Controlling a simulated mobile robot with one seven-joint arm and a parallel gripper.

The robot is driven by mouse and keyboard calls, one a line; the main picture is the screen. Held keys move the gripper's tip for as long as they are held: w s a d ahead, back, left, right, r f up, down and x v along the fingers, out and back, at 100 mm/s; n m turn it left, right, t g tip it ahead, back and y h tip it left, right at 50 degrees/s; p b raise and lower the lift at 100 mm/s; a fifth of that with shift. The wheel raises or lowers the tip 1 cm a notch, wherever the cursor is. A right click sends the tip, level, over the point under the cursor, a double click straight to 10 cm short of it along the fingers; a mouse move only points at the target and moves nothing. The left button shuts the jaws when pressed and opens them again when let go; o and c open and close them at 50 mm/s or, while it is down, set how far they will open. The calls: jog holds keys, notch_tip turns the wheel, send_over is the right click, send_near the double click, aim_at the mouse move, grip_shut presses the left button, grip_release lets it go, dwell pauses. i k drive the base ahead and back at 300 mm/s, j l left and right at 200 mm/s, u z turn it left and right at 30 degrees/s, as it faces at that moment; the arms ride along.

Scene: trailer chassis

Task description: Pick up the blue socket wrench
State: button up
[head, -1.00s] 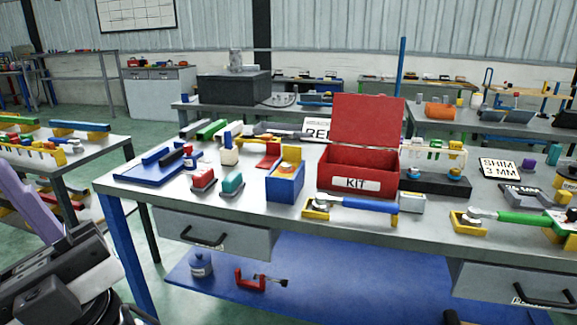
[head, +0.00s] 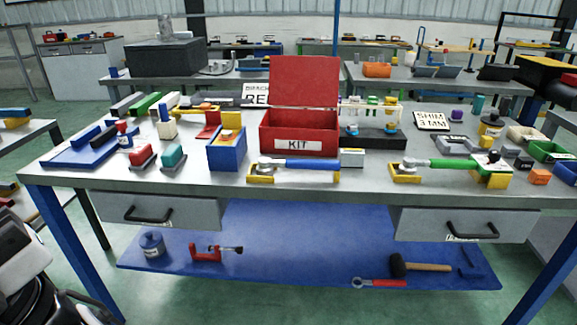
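The blue socket wrench (head: 308,164) lies along the front edge of the metal workbench (head: 290,190), just in front of the red KIT box (head: 300,125). It has a blue handle pointing right and a metal head at its left end. It rests on a yellow holder (head: 262,178). My gripper is not clearly in view; only dark and white parts of my own body show at the lower left.
A green-handled wrench (head: 460,164) lies on yellow supports to the right. A blue box (head: 227,150) stands left of the KIT box. A small grey block (head: 352,158) sits by the handle's end. Drawers and a blue lower shelf (head: 300,250) are below.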

aim_at(265, 166)
jog(key=u, duration=0.4)
jog(key=i+l+u, duration=0.2)
jog(key=l+u, duration=0.2)
jog(key=l, duration=0.2)
jog(key=i+l+u, duration=0.2)
jog(key=l, duration=0.15)
jog(key=i+l+u, duration=0.1)
jog(key=l, duration=0.7)
jog(key=i+l+u, duration=0.1)
jog(key=l, duration=0.7)
jog(key=i+l, duration=0.15)
jog(key=l, duration=0.65)
jog(key=u, duration=0.05)
